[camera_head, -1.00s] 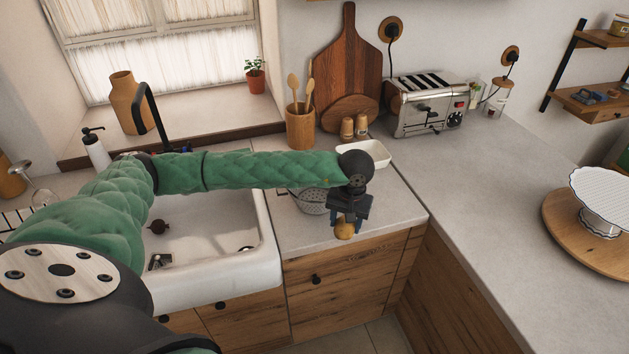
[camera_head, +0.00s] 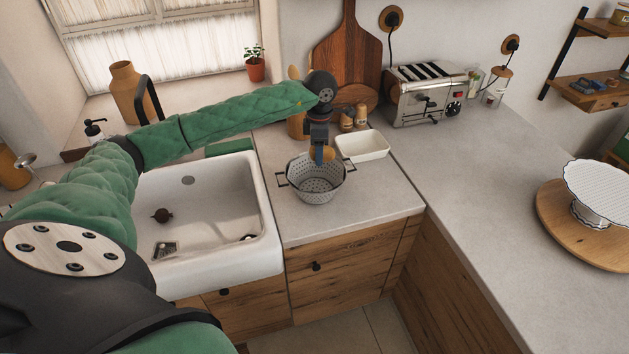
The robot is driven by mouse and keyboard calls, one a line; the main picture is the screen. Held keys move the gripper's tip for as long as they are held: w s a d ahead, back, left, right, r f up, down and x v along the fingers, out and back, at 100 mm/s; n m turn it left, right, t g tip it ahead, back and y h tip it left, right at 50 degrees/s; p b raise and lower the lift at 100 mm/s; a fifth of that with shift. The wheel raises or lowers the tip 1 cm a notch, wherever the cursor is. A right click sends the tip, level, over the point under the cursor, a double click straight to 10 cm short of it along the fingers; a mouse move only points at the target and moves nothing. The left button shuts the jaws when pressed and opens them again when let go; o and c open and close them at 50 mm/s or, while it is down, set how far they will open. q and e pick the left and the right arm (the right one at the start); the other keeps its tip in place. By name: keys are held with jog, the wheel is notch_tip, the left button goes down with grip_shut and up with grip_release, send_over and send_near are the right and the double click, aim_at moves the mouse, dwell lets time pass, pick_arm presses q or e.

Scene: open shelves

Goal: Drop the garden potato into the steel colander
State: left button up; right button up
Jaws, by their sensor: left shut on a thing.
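The steel colander (camera_head: 318,187) stands on the counter right of the sink, its two dark handles at left and right. My left gripper (camera_head: 321,153) hangs pointing down over the back part of the colander. It is shut on the yellow-brown potato (camera_head: 328,154), which shows at the level of the colander's back rim or a little above. The gripper hides part of the potato. I cannot tell exactly how high the potato is above the colander. My right gripper is not in view.
A white dish (camera_head: 362,147) stands close behind and right of the colander. Behind are two small shakers (camera_head: 354,116), a utensil pot (camera_head: 297,126), cutting boards (camera_head: 350,60) and a toaster (camera_head: 425,95). The white sink (camera_head: 205,215) lies left. The right counter (camera_head: 470,190) has free room.

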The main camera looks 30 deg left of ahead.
pick_arm(q)
jog(key=n, duration=0.2)
jog(key=a+n, duration=0.1)
jog(key=shift+w+r+n, duration=0.25)
jog(key=shift+r+n, duration=0.15)
jog(key=n, duration=0.2)
jog(key=a+n, duration=0.1)
jog(key=shift+w+r, duration=0.2)
jog(key=shift+r, duration=0.05)
jog(key=n, duration=0.5)
jog(key=shift+w+a+r+n, duration=0.15)
jog(key=shift+a+r+n, duration=0.1)
jog(key=shift+a+n, duration=0.05)
jog(key=f+n, duration=0.2)
jog(key=n, duration=0.3)
jog(key=f+n, duration=0.2)
jog(key=n, duration=0.3)
jog(key=f+n+t+b, duration=0.1)
jog(key=n, duration=0.4)
jog(key=shift+a+f+n, duration=0.35)
jog(key=shift+f+n, duration=0.05)
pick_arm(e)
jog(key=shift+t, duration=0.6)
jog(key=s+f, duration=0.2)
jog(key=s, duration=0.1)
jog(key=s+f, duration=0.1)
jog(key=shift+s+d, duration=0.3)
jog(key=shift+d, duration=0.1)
